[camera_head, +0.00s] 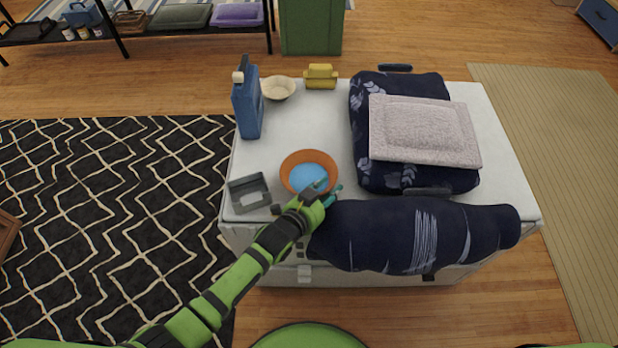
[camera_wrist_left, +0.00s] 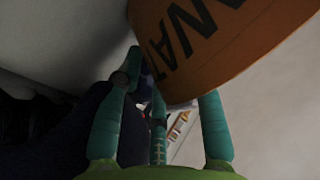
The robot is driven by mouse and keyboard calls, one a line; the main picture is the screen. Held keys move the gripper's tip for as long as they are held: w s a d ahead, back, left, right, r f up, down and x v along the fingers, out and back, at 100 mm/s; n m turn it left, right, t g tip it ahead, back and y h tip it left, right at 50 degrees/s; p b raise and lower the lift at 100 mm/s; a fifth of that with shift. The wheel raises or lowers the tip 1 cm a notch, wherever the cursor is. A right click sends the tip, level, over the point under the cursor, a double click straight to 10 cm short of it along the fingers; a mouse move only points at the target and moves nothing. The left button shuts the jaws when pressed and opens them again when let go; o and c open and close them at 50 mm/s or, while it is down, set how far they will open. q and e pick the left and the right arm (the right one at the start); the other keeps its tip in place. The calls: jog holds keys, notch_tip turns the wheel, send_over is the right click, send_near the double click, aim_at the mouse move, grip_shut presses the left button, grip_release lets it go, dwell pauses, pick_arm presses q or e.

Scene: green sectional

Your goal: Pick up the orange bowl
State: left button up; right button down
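The orange bowl (camera_head: 298,163), blue inside, stands upright on the white top near its front left. My left gripper (camera_head: 331,187) is at the bowl's front right edge, its teal fingers spread. In the left wrist view the bowl's orange outer wall (camera_wrist_left: 225,40), with dark lettering, fills the upper right. There the open fingers of my left gripper (camera_wrist_left: 168,85) stand on either side of the bowl's lower edge. I cannot tell whether they touch it. My right gripper is not in view.
On the white top (camera_head: 310,118) are a grey tray (camera_head: 249,193) left of the bowl, a blue container (camera_head: 248,103), a cream bowl (camera_head: 278,88) and a yellow item (camera_head: 321,76) behind. A dark blue roll (camera_head: 415,235) lies close at right; dark fabric with a cushion (camera_head: 422,130) lies behind it.

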pick_arm(q)
grip_shut()
